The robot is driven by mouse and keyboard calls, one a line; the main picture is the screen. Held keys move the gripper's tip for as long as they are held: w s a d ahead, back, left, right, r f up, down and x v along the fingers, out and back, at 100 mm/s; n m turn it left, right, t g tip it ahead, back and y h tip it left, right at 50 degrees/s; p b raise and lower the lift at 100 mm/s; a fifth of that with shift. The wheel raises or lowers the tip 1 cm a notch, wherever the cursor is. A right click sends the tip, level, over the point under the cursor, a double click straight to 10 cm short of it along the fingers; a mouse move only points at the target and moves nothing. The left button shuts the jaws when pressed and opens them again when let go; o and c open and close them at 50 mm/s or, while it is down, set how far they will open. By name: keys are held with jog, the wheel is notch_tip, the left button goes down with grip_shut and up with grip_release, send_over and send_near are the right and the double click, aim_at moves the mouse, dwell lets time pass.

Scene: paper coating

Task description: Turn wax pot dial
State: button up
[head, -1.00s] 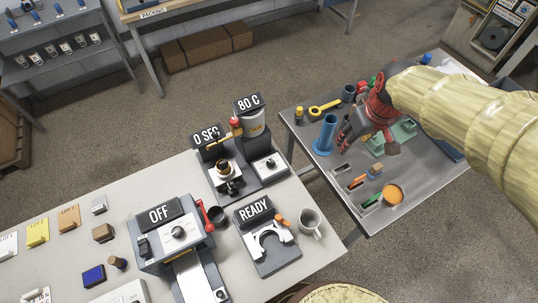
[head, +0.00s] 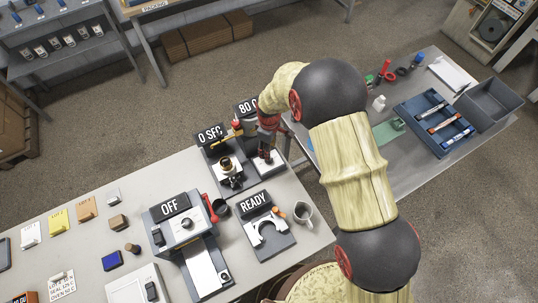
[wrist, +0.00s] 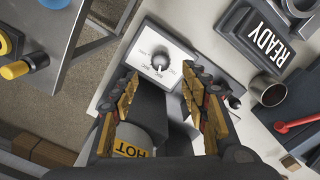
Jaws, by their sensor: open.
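The wax pot dial (wrist: 159,61) is a dark round knob on a white marked panel; in the wrist view it lies just beyond and between my fingertips. My gripper (wrist: 159,78) is open, with one finger on each side of the knob's line and nothing between them. I cannot tell whether the fingers touch the knob. The wax pot (wrist: 130,139), with a yellow HOT label, sits below, partly behind my fingers. In the head view my gripper (head: 265,155) points down over the dial panel and hides the knob. The 80 C sign (head: 245,108) is partly covered by my arm.
A coating stand with a 0 SEC sign (head: 210,134) stands close left of my gripper. The READY fixture (head: 257,203), a mug (head: 303,213) and the OFF machine (head: 172,206) are nearer. A second table (head: 440,165) lies to the right.

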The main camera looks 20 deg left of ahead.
notch_tip(320, 180, down, 8)
jog(key=shift+r+p, duration=0.15)
jog(key=shift+p, duration=0.4)
jog(key=c, duration=0.3)
jog(key=c, duration=0.8)
jog(key=shift+c, duration=0.3)
